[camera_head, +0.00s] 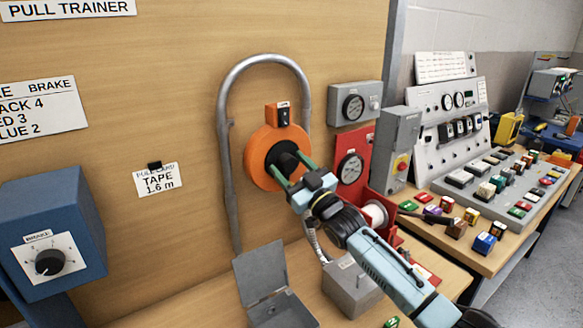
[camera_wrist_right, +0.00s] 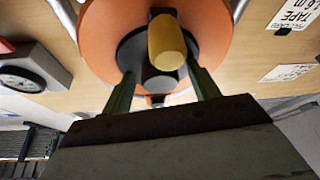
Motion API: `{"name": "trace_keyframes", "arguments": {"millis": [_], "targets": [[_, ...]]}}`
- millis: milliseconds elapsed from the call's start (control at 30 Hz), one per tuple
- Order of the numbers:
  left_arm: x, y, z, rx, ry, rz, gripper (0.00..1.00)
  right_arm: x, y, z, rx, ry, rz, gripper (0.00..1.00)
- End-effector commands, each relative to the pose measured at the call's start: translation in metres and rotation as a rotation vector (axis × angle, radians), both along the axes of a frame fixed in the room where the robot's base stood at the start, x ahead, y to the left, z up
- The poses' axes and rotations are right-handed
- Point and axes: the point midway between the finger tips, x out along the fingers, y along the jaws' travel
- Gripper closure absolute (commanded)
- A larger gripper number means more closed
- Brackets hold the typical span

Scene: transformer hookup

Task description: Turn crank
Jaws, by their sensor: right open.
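The crank is on a round orange housing (camera_head: 262,146) fixed to the wooden board, inside a bent grey metal pipe. Its dark hub (camera_head: 283,156) sits at the housing's middle. In the right wrist view the orange disc (camera_wrist_right: 100,30) fills the top, with a yellow knob (camera_wrist_right: 166,42) standing out in front of the dark hub. My right gripper (camera_head: 289,171) reaches the hub from the lower right. Its two green fingers (camera_wrist_right: 163,90) are open, one on each side of the hub and below the knob; contact cannot be told. My left gripper is not in view.
A grey pipe (camera_head: 224,165) arches around the housing. A blue brake box (camera_head: 50,232) stands at left. A red gauge panel (camera_head: 352,160) and grey boxes (camera_head: 395,150) are close on the right. An open grey box (camera_head: 262,285) lies below. A control bench (camera_head: 490,190) is farther right.

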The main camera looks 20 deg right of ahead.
Motion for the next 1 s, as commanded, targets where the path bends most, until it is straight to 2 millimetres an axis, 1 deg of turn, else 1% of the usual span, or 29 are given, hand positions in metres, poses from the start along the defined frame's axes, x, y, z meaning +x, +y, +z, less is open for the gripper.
{"name": "trace_keyframes", "arguments": {"millis": [67, 167, 533, 767, 1000], "targets": [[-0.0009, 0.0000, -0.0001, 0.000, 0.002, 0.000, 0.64, -0.0001, 0.0002, -0.0001, 0.000, 0.000, 0.000, 0.40], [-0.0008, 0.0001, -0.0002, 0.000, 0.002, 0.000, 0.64, -0.0002, 0.0001, -0.0001, 0.000, 0.000, 0.000, 0.51], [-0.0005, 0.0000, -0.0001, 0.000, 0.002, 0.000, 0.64, -0.0004, 0.0003, -0.0002, 0.001, 0.000, 0.000, 1.00], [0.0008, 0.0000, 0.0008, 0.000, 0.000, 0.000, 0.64, -0.0003, 0.0001, -0.0004, 0.016, 0.003, 0.000, 1.00], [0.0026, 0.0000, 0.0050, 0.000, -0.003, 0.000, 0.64, 0.0015, -0.0036, -0.0002, 0.115, 0.018, -0.008, 1.00]]}}
